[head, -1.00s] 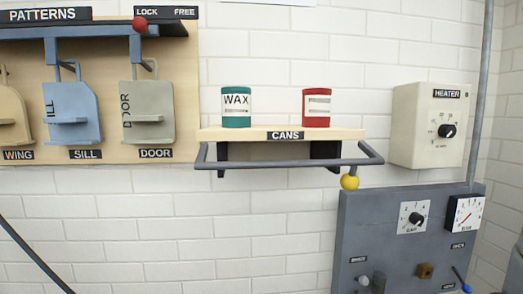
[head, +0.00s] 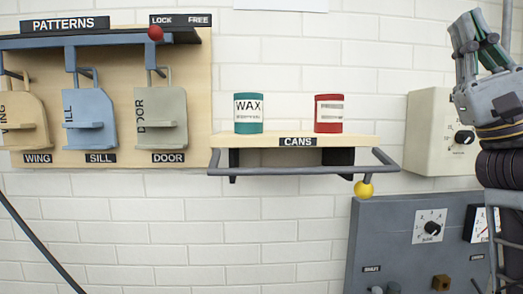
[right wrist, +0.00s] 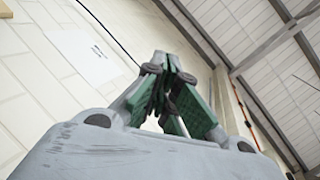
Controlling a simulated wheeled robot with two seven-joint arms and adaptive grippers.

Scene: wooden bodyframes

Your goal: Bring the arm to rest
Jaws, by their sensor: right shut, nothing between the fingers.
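My right gripper (head: 466,32) is raised at the right edge of the head view, in front of the wall and partly over the heater box. Its fingers point up and are shut with nothing between them. In the right wrist view the green-padded fingers (right wrist: 172,68) meet at their tips, with the white wall and the ceiling beyond. My left gripper is not in view.
A shelf (head: 364,141) holds a green WAX can (head: 248,113) and a red can (head: 328,113), with a grey rail in front. Patterns hang on a board (head: 200,90) at left. A heater box (head: 425,150) and a grey control panel (head: 390,235) stand at right, close to my right arm.

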